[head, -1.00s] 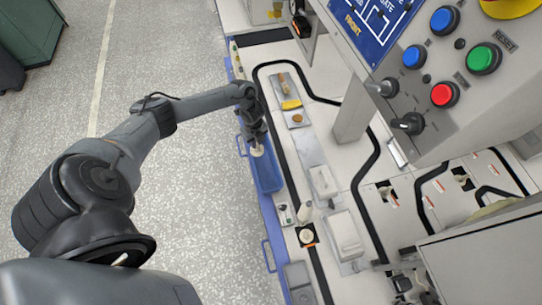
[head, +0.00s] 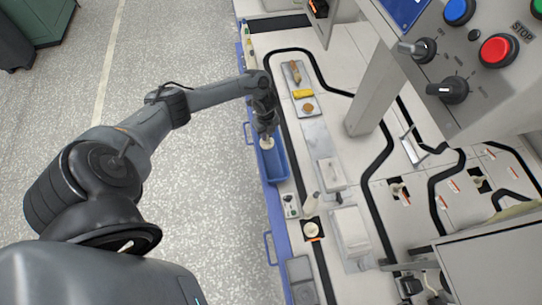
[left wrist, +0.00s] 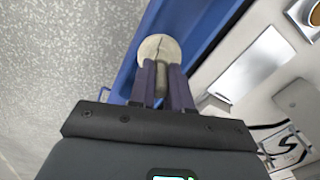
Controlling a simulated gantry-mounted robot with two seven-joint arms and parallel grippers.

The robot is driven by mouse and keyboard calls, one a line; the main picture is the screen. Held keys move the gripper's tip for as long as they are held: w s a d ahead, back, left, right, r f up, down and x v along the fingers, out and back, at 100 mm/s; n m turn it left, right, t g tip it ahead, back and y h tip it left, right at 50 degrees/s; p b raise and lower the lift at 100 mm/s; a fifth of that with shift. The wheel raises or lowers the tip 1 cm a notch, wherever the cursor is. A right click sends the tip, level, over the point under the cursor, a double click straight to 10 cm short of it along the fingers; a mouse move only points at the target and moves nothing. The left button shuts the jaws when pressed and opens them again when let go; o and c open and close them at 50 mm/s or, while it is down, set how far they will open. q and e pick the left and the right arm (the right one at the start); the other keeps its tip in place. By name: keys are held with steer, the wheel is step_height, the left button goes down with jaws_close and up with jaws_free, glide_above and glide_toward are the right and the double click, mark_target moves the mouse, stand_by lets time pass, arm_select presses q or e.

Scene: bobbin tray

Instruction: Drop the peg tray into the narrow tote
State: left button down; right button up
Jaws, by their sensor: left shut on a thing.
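My left gripper (head: 265,128) is shut on a round cream disc with a grey post at its middle, which I take to be the peg tray (head: 267,144). In the left wrist view the gripper (left wrist: 162,80) grips the post, and the disc (left wrist: 150,46) shows beyond the fingertips. The narrow tote (head: 280,178) is a long blue open bin at the bench's left edge. The disc appears over the tote's far end; I cannot tell its height above the floor of the tote. The tote's blue wall also shows in the left wrist view (left wrist: 208,22). My right gripper is not in view.
A grey tray (head: 298,92) with a yellow item stands right of my gripper. A grey post (head: 372,105) and control panel overhang the bench at right.

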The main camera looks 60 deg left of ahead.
arm_select(q)
steer(key=c, duration=1)
jaws_free()
steer(key=shift+r+p, duration=0.4)
steer(key=shift+r, duration=0.15)
step_height(320, 180, up, 10)
steer(key=p, duration=0.5)
steer(key=shift+f, duration=0.1)
steer(key=shift+f, duration=0.1)
